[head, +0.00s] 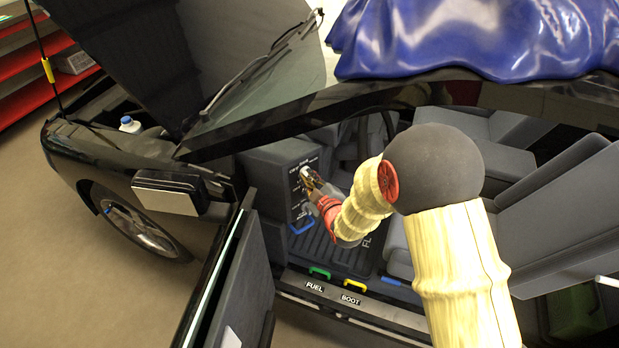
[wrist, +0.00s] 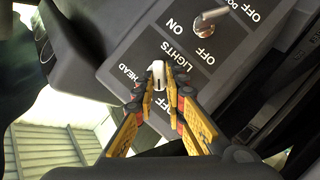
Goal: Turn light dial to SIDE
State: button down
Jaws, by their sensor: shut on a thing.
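The light dial (wrist: 158,75) is a small pale knob on a dark panel (wrist: 140,55) marked LIGHTS, seen upside down in the wrist view. HEAD is printed to its left and part of an OFF label shows below it. I see no SIDE label; the fingers cover part of the panel. My gripper (wrist: 160,90) is shut on the dial, one yellow and black finger on each side. In the head view my gripper (head: 312,186) reaches through the open door to the panel (head: 295,187) on the dashboard end. Which mark the dial points to, I cannot tell.
A metal toggle (wrist: 211,14) with ON and OFF labels is close to the dial. A blue lever (head: 302,228) is below the panel. Green (head: 320,272) and yellow (head: 354,283) handles sit on the sill. The open door (head: 235,285) stands at the left.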

jog(key=shift+w+r, duration=0.15)
jog(key=shift+r, duration=0.05)
jog(key=m+g+y+p, duration=0.1)
jog(key=m+p, duration=0.1)
jog(key=m+g+p, duration=0.1)
jog(key=m+p, duration=0.1)
jog(key=m+g+y+p, duration=0.1)
jog(key=p, duration=0.1)
jog(key=shift+w+d+r+m+y+p, duration=0.25)
jog(key=shift+w+d+m+y+p, duration=0.05)
jog(key=shift+d+m, duration=0.1)
dwell(0.3)
